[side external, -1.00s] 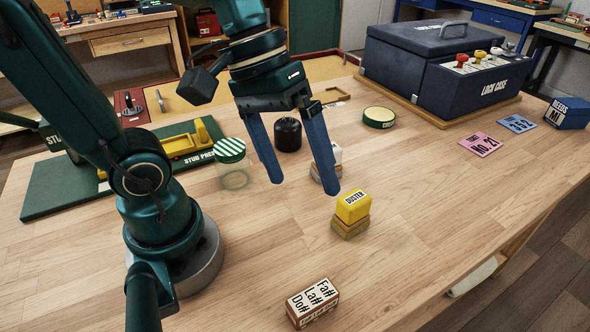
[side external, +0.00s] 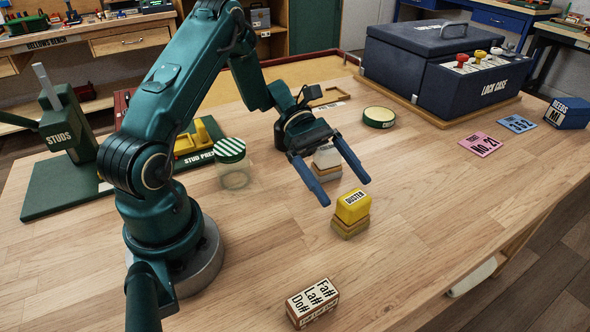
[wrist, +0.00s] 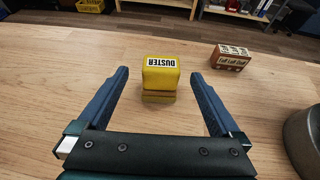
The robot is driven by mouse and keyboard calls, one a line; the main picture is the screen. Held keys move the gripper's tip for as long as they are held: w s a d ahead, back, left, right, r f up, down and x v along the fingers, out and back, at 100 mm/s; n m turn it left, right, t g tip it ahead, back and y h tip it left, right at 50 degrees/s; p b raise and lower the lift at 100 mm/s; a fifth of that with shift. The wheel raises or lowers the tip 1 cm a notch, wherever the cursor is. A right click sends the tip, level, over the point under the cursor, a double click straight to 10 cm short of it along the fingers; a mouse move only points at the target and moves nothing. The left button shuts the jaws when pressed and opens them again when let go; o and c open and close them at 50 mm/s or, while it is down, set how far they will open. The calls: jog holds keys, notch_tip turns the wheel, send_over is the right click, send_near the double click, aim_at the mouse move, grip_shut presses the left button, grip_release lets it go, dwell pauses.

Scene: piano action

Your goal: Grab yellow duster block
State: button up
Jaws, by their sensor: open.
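The yellow duster block (side external: 352,207) stands on the wooden table. It has a yellow top with a "DUSTER" label and a tan lower part. My gripper (side external: 347,193) is open, low over the table, with its fingers pointing toward the block. In the wrist view the duster block (wrist: 160,79) sits centred just beyond the fingertips of my gripper (wrist: 158,77), between their lines. Nothing is held, and the fingers appear apart from the block.
A labelled box (side external: 312,303) lies at the front, and the dark lock case (side external: 440,75) stands at the back right. The table right of the duster is clear.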

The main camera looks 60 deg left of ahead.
aim_at(347, 195)
jog(key=shift+s+a+f, duration=0.1)
jog(key=shift+a+f, duration=0.05)
jog(key=shift+f, duration=0.25)
jog(key=shift+x, duration=2.45)
jog(key=c, duration=1.5)
